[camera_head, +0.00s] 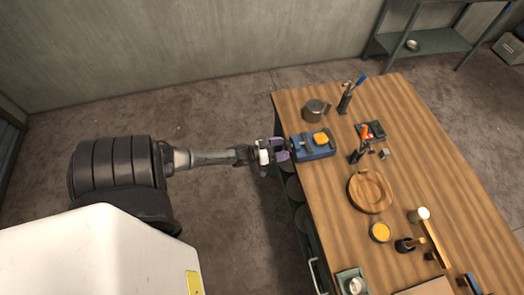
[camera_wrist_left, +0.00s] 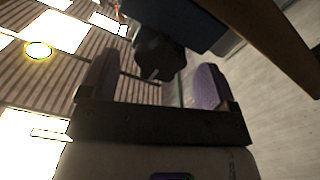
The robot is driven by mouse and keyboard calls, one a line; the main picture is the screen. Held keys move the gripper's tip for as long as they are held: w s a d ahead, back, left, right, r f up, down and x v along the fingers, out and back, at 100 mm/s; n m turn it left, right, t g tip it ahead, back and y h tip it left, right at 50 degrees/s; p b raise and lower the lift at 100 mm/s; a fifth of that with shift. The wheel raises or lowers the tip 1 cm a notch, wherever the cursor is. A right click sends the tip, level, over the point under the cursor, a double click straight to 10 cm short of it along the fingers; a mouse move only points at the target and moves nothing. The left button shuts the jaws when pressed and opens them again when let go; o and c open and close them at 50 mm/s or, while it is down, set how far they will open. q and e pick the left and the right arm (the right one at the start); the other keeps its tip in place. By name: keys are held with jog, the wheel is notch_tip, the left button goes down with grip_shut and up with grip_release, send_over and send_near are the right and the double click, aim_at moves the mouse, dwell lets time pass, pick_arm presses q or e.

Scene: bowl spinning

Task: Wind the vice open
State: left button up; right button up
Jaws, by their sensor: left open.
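The blue vice (camera_head: 313,150) sits at the left edge of the wooden bench, with a yellow-orange piece (camera_head: 321,138) at its top. My left gripper (camera_head: 282,150) has purple fingers, spread apart, at the vice's left end just past the bench edge. In the left wrist view a dark, blocky part (camera_wrist_left: 158,55), probably the vice's screw end or handle, lies between and beyond the open fingers (camera_wrist_left: 157,75). I cannot tell whether they touch it. The dark blue vice body (camera_wrist_left: 185,22) shows behind it. My right gripper is not in view.
On the wooden bench (camera_head: 335,190) are a metal mug (camera_head: 314,109), a tool holder (camera_head: 345,102), a small tray (camera_head: 370,132), a round wooden board (camera_head: 370,192) and a yellow-filled bowl (camera_head: 380,232). Open floor (camera_head: 225,220) lies left of the bench.

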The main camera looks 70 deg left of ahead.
pick_arm(q)
jog(key=s+a, duration=0.1)
jog(key=s, duration=1)
jog(key=shift+s+b, duration=0.25)
jog(key=shift+b, duration=0.05)
notch_tip(320, 180, down, 9)
jog(key=s+a+m+g+y, duration=0.2)
jog(key=m+g+y, duration=0.1)
jog(key=g, duration=0.5)
jog(key=s+d+m+g+y, duration=0.1)
jog(key=s+d+m+g, duration=0.1)
jog(key=d+g, duration=0.3)
jog(key=s+d+r+g+h, duration=0.1)
jog(key=d+r, duration=0.8)
jog(key=d, duration=0.3)
jog(key=d+r+h, duration=0.1)
jog(key=d+r, duration=0.9)
jog(key=d, duration=0.2)
notch_tip(320, 180, up, 15)
jog(key=p, duration=1.5)
jog(key=shift+d+r+h+p, duration=0.15)
jog(key=shift+h+p, duration=0.15)
jog(key=shift+p, duration=0.05)
